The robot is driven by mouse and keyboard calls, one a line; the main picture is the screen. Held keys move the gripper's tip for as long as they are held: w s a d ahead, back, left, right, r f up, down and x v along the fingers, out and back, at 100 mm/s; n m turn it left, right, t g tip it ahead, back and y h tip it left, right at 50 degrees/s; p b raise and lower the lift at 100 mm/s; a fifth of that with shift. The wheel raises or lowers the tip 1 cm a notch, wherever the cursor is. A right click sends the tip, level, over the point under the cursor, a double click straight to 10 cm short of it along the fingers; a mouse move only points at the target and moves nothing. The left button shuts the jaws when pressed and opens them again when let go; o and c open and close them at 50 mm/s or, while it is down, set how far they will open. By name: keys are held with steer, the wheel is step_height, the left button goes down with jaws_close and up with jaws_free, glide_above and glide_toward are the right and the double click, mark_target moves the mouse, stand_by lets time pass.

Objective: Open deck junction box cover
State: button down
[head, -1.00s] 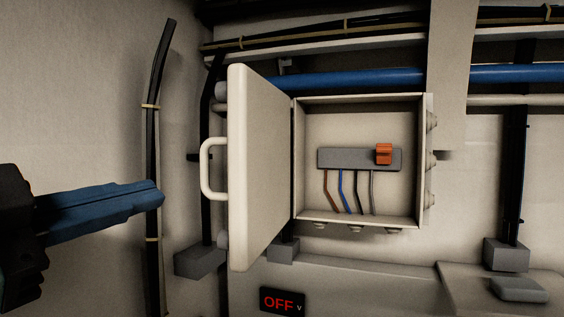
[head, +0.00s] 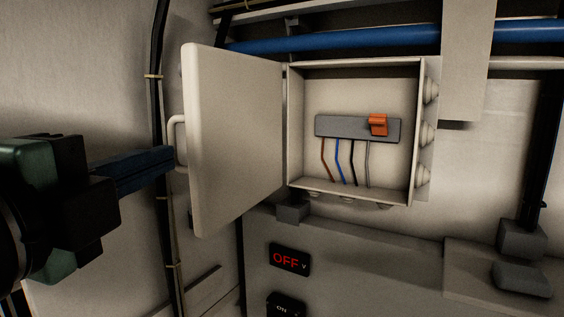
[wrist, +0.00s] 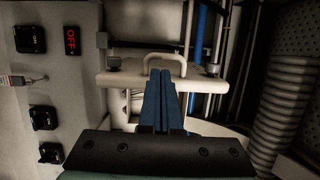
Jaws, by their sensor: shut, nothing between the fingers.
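The junction box cover (head: 235,140) is a cream panel hinged at the box's left side. It stands swung open to the left, and the box (head: 355,85) shows its inside. The cover's U-shaped handle (head: 173,140) is on its outer face, partly hidden by the cover edge. My gripper (head: 172,165) has its blue fingers shut and empty, with the tips at the handle. In the wrist view the closed fingers (wrist: 161,75) point at the handle (wrist: 165,56) and overlap it. I cannot tell whether they touch.
Inside the box are a grey terminal strip (head: 345,127), an orange switch (head: 378,124) and several wires. A blue pipe (head: 340,40) runs above. Below is a red OFF display (head: 290,260). Black cables (head: 160,110) run down the left wall. A ribbed hose (wrist: 278,110) shows in the wrist view.

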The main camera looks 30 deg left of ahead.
steer(key=shift+x, duration=0.95)
steer(key=shift+a, duration=0.1)
steer(key=a, duration=0.2)
steer(key=a+m+h+b, duration=0.1)
steer(key=w+a+h+b, duration=0.1)
steer(key=a, duration=0.1)
steer(key=shift+w+a, duration=0.1)
steer(key=shift+a, duration=0.2)
